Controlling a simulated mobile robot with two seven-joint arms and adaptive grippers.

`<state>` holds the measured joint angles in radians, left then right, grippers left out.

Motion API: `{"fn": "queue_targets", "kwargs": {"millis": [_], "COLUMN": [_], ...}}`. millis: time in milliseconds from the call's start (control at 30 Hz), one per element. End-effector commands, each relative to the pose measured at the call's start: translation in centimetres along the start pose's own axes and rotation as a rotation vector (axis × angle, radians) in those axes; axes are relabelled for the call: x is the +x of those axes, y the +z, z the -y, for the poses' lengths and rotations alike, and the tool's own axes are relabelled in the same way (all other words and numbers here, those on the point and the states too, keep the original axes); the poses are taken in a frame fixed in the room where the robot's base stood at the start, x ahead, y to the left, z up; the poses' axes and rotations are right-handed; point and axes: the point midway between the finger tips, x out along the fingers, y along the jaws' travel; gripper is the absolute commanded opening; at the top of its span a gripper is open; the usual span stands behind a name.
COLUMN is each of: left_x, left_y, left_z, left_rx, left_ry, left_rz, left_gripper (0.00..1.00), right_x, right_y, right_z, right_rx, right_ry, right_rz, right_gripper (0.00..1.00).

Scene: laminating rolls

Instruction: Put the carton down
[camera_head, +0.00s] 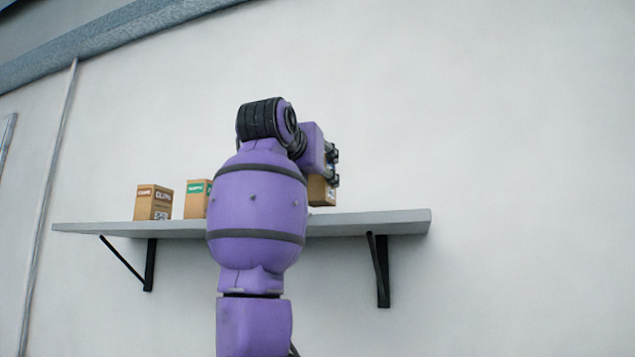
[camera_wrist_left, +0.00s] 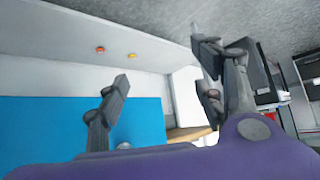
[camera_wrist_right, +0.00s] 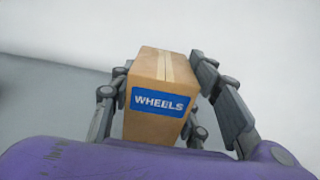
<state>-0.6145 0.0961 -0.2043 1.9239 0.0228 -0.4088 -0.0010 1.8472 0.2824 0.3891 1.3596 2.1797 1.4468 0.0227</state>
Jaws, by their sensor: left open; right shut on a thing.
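My right gripper (camera_head: 331,165) is shut on a brown cardboard carton (camera_head: 321,190). In the right wrist view the carton (camera_wrist_right: 152,124) has a blue "WHEELS" label and pale tape along its top, with fingers of the gripper (camera_wrist_right: 160,64) on both sides. In the head view its underside is close to the top of the grey wall shelf (camera_head: 385,220), near the right end. I cannot tell whether it touches. My purple right arm hides part of the carton and the shelf's middle. My left gripper (camera_wrist_left: 163,62) is open and empty, seen only in the left wrist view.
A carton labelled "CLIPS" (camera_head: 152,204) and a green-labelled carton (camera_head: 195,200), partly hidden by my arm, stand on the shelf's left part. The shelf's right end looks bare. Black brackets (camera_head: 380,272) are below it. A blue panel (camera_wrist_left: 45,130) shows near my left gripper.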

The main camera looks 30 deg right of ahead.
Motion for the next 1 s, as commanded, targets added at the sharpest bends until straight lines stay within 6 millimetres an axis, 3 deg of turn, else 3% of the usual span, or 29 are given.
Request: {"fn": "queue_targets", "kwargs": {"millis": [200,633,667,700,800,1000], "left_x": [0.0,-0.1,-0.1,-0.1,-0.1,-0.1], "left_y": [-0.8,-0.4,-0.4,-0.3,-0.3,-0.3], "left_z": [0.0,0.0,0.0,0.0,0.0,0.0], "left_rx": [-0.002,-0.003,-0.003,-0.003,-0.003,-0.003], "left_ry": [0.000,0.000,0.000,0.000,0.000,0.000], "left_rz": [-0.012,-0.005,-0.005,-0.004,-0.004,-0.004], "left_gripper": [0.62,0.62,0.62,0.62,0.62,0.62], "right_x": [-0.2,-0.1,-0.1,-0.1,-0.1,-0.1], "right_y": [-2.4,-3.2,-3.2,-3.2,-3.2,-3.2], "right_z": [0.1,-0.2,-0.2,-0.2,-0.2,-0.1], "right_rx": [0.002,0.001,0.000,0.000,0.000,0.000], "right_ry": [-0.001,0.002,0.001,0.001,0.001,0.000], "right_rz": [0.003,0.001,-0.001,-0.001,-0.001,-0.001], "right_gripper": [0.08,0.08,0.47,0.52,0.62,0.62]}}
